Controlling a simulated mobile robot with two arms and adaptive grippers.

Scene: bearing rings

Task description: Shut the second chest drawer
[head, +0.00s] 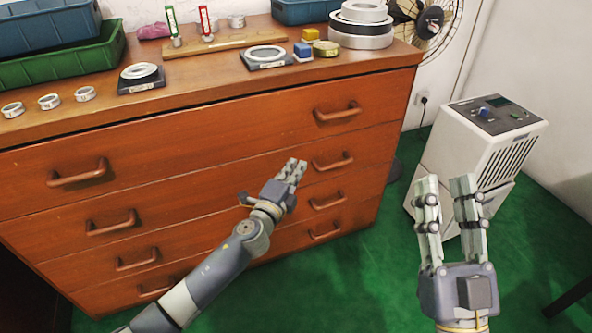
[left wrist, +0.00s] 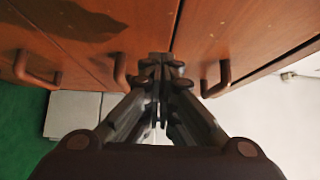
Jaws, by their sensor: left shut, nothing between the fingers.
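The wooden chest (head: 215,105) has a column of drawers, each with two brown handles. The second drawer (head: 215,195) is the one below the top drawer; its front looks about flush with its neighbours, and I cannot tell whether a small gap remains. My left gripper (head: 296,164) is shut and empty, with its fingertips at the second drawer's front, left of its right handle (head: 333,161). In the left wrist view the shut fingers (left wrist: 162,62) are close to the wooden front between handles; contact is unclear. My right gripper (head: 447,182) is open and empty, away from the chest at right.
The chest top holds bearing rings (head: 49,101), a green bin (head: 65,62), blue bins, a wooden board (head: 225,42) and stacked rings (head: 360,25). A white machine (head: 480,140) stands right of the chest. A fan (head: 425,22) is behind. Green floor (head: 350,285) in front is free.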

